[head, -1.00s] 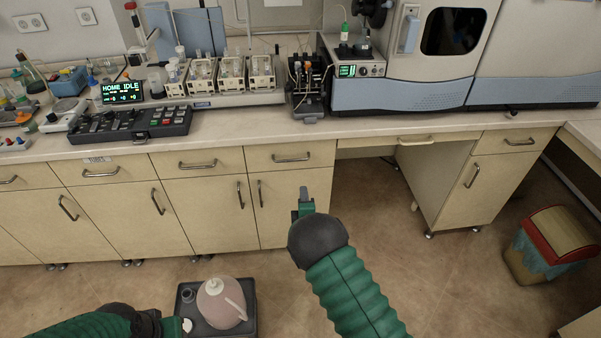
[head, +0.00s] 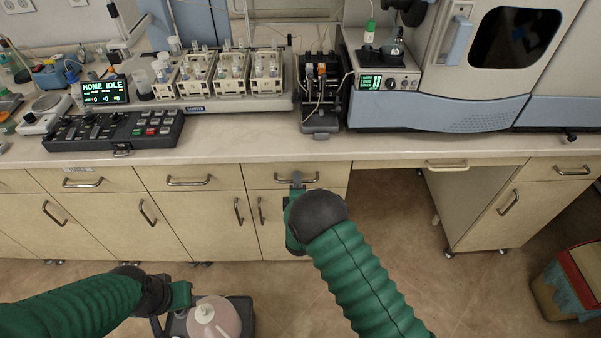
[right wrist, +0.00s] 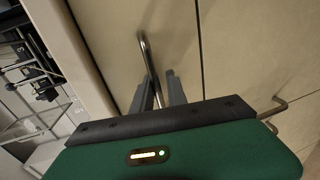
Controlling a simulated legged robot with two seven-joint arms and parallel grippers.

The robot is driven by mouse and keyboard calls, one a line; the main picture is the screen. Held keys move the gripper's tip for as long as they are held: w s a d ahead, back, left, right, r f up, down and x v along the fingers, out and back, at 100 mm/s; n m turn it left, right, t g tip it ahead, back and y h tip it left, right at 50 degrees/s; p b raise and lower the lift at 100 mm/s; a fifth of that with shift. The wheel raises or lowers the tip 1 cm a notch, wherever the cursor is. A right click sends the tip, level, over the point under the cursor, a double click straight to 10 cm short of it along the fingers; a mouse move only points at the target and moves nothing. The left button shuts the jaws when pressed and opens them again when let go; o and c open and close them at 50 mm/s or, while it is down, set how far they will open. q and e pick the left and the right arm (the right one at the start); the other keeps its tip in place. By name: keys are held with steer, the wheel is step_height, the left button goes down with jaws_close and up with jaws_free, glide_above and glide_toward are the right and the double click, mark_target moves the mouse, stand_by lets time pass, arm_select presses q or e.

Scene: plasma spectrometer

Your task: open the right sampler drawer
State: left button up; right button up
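The right sampler drawer (head: 262,177) is a beige front under the counter, below the sampler, and looks shut. Its metal bar handle (head: 312,180) is partly hidden by my right gripper (head: 297,180). In the right wrist view the handle (right wrist: 147,55) runs down between the two grey fingers of my right gripper (right wrist: 160,88). The fingers stand apart with a gap around the bar; I cannot tell whether either touches it.
The sampler (head: 225,80) with its racks stands on the counter above. A control panel (head: 110,130) lies to its left. The spectrometer (head: 500,70) stands at the right. Open floor lies before the cabinets.

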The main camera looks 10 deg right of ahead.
steer(key=shift+s+r, duration=0.1)
steer(key=shift+r, duration=0.1)
steer(key=shift+a, duration=0.2)
jaws_close()
steer(key=shift+d+f, duration=0.15)
steer(key=shift+d, duration=0.1)
stand_by(0.8)
